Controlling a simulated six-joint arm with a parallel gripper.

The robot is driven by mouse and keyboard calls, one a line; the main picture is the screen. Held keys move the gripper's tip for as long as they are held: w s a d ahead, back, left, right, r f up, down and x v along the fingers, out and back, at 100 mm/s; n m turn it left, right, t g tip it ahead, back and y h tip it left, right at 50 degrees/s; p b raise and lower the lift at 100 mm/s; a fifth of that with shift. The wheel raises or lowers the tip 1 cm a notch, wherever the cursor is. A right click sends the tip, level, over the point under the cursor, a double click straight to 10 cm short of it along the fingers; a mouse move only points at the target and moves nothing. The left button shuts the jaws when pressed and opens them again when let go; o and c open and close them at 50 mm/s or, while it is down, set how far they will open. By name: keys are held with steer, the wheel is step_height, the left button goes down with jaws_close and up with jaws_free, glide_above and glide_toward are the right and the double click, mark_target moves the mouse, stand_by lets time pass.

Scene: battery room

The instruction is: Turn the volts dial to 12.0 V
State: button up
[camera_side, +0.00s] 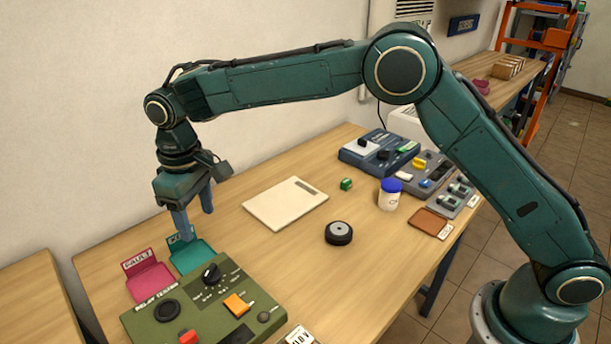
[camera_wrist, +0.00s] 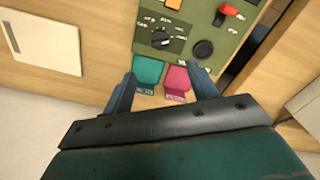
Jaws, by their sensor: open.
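A green tester box (camera_side: 222,327) stands at the table's front left. Its lettering seems to read "RELAY TESTER". On it is a black pointer dial (camera_side: 211,273) with markings around it, too small to read; the dial also shows in the wrist view (camera_wrist: 160,39). I cannot make out which dial is marked volts; a blue device (camera_side: 352,157) at the back also has a dark knob (camera_side: 383,155). My gripper (camera_side: 195,220) is open and empty, fingers pointing down, above and behind the teal tray. It is apart from both devices.
The tester also bears a black round part (camera_side: 167,310) and an orange switch (camera_side: 236,305). Pink (camera_side: 150,283) and teal (camera_side: 192,256) trays sit behind it. A white board (camera_side: 286,204), black wheel-like disc (camera_side: 339,233) and blue-lidded jar (camera_side: 390,196) stand to the right, with clear wood between.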

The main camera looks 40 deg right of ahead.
mark_target(211, 270)
steer(key=shift+f, duration=0.1)
step_height(211, 270, down, 14)
steer(key=shift+r, duration=0.2)
stand_by(0.5)
steer(key=c, duration=1)
